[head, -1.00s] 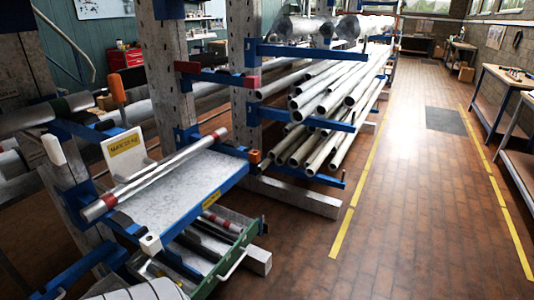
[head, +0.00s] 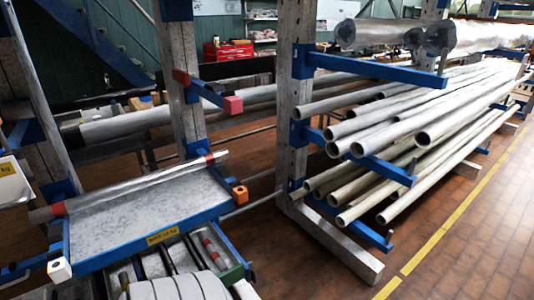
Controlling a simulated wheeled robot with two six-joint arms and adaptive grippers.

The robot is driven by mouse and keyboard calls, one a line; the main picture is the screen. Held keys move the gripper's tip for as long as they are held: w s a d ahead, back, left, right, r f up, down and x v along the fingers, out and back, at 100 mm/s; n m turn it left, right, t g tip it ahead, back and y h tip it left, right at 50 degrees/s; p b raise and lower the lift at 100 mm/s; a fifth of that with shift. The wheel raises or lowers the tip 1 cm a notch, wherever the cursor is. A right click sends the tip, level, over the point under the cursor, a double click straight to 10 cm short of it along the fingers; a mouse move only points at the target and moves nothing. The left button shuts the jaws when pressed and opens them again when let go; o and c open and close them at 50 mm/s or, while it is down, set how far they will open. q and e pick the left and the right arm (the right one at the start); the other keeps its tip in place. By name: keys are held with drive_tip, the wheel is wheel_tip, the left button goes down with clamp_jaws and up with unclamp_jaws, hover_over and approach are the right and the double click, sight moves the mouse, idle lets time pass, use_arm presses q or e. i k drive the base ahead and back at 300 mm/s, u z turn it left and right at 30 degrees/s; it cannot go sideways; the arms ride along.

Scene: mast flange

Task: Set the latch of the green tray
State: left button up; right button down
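The green tray (head: 233,274) is at the bottom of the head view, low on the rack, below a blue-edged shelf. Only its green corner and part of its inside show. Grey bars and a piece with a red band (head: 211,244) lie in it between dividers. Its front and handle are cut off by the frame's lower edge or covered by a pale rounded shape. I cannot make out its latch. Neither of my grippers can be made out in this view.
The blue-edged shelf (head: 150,237) holds a long grey bar (head: 130,184) with red bands. Orange (head: 240,196) and white (head: 59,270) end blocks stick out at its corners. Long pipes (head: 385,140) jut from the rack at right. Free brown floor (head: 480,255) lies at far right.

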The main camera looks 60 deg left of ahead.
sight(252, 275)
drive_tip(key=u, duration=0.3)
drive_tip(key=i, duration=1.15)
drive_tip(key=u, duration=1.15)
drive_tip(key=i, duration=0.8)
drive_tip(key=u, duration=1.45)
drive_tip(key=i, duration=0.55)
drive_tip(key=u, duration=0.5)
